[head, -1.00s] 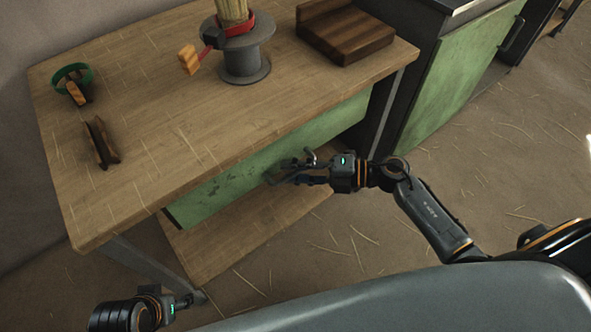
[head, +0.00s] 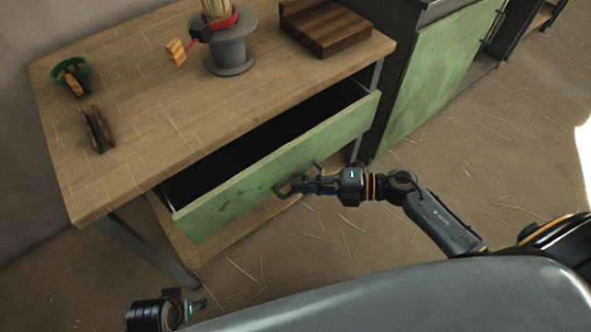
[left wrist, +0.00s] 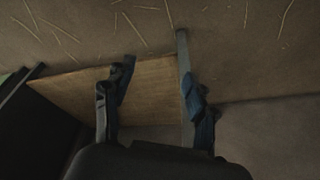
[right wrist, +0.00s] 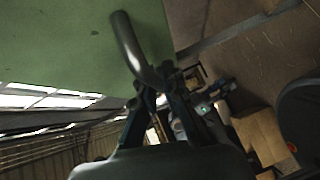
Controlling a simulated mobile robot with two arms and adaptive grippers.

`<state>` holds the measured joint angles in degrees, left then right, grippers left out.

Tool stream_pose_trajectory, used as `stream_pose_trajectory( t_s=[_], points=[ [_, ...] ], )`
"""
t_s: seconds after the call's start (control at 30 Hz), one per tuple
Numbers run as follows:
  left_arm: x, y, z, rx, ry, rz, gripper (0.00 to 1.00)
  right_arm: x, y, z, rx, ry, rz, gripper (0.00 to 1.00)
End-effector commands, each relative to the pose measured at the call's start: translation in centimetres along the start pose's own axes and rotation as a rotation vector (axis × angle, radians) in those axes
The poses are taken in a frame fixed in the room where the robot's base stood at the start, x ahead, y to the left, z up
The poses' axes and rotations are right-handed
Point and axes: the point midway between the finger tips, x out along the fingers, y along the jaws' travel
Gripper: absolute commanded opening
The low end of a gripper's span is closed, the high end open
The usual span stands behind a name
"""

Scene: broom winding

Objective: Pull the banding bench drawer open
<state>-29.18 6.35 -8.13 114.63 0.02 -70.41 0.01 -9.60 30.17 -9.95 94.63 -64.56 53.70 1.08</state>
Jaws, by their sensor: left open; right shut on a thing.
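The banding bench (head: 150,135) has a green drawer (head: 240,188) that stands partly open, with a dark gap behind its front. The inside looks dark, and I cannot see what it holds. My right gripper (head: 290,187) is at the drawer front, shut on the dark drawer handle. In the right wrist view the curved handle (right wrist: 133,45) runs from the green front into the closed fingers (right wrist: 155,92). My left gripper (head: 203,303) is low at the bottom left of the head view, away from the drawer. In the left wrist view its fingers (left wrist: 155,105) are apart and empty.
On the bench top stand a grey spool (head: 231,52) with a broom head and red band, a wooden block (head: 325,30), a green ring (head: 72,72) and a brown wooden piece (head: 98,130). A green-fronted cabinet (head: 435,75) is at the right. Straw litters the floor.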

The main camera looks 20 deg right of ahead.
Motion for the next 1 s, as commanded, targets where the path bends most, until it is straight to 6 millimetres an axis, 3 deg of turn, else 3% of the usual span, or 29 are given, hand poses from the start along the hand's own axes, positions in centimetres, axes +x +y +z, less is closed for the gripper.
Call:
stream_pose_trajectory(
  t_s=[0.2,0.4,0.7,1.0],
  points=[
    [5.3,0.2,2.9,0.005,-0.039,0.004,0.57,-4.3,-0.9,-4.3,0.007,0.000,-0.005,0.00],
    [8.9,0.5,6.1,0.010,-0.062,0.008,0.57,-7.7,-1.9,-7.7,0.005,-0.001,-0.004,0.00],
    [11.4,0.7,9.5,0.015,-0.082,0.011,0.57,-10.8,-2.9,-10.7,0.000,0.001,0.000,0.00],
    [12.0,0.7,10.4,0.016,-0.086,0.011,0.57,-11.5,-3.1,-11.4,-0.003,0.000,0.001,0.00]
  ],
)
